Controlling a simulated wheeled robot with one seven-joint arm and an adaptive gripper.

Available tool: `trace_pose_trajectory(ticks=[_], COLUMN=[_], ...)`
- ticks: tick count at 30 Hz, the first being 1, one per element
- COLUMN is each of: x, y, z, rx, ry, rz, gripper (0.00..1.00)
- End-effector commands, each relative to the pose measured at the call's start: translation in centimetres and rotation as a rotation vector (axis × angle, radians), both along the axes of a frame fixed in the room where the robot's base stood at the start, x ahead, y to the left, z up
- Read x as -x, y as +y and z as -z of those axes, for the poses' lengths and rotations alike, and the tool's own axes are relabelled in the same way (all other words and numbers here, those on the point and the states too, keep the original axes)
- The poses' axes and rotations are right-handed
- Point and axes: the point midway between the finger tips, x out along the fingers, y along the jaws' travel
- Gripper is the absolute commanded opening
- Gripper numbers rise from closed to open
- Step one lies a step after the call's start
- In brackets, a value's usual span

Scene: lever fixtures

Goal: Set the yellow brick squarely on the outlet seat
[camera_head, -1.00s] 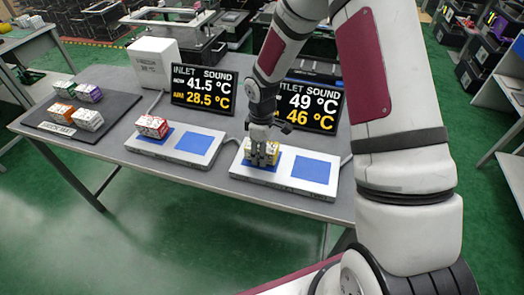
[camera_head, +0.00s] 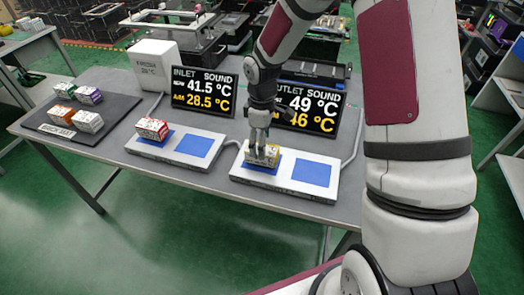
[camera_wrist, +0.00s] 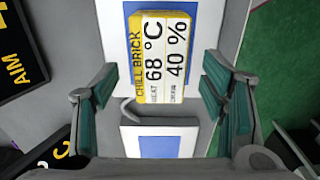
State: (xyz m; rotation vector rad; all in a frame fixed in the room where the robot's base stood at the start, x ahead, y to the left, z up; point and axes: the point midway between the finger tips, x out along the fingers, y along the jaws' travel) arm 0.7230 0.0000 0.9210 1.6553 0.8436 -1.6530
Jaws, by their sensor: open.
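The yellow brick (camera_head: 263,154) sits on the left blue square (camera_head: 246,165) of the white outlet plate (camera_head: 284,190), below the outlet display. In the wrist view, its top (camera_wrist: 163,58) reads "CHILL BRICK", 68 °C and 40 %. Blue shows around parts of it; whether it is exactly square to the seat is hard to tell. My gripper (camera_head: 257,145) is over the brick, pointing down. In the wrist view, the open fingers (camera_wrist: 160,88) stand wide apart on either side, with gaps to the brick.
The outlet display (camera_head: 308,108) stands close behind my gripper. The inlet plate (camera_head: 178,150) holds a red brick (camera_head: 151,129) and a bare blue square. A dark rack (camera_head: 60,130) with several bricks lies at the far left. The outlet plate's right blue square (camera_head: 312,173) is empty.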

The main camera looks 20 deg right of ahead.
Motion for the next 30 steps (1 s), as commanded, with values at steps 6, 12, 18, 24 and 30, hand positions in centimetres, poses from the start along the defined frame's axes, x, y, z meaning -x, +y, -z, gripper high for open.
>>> trace_pose_trajectory(ticks=[6, 12, 18, 24, 30], x=[-0.1, 0.0, 1.2, 5.3, 10.7], y=[-0.1, 0.0, -0.3, -0.9, -1.1], z=[-4.2, -6.0, -9.4, -16.3, -21.9], rx=[0.000, 0.001, 0.031, 0.078, 0.075], ry=[-0.004, -0.001, -0.032, -0.118, -0.215], rz=[0.003, 0.002, 0.059, 0.233, 0.432], gripper=[0.66, 0.66, 0.66, 0.66, 0.66])
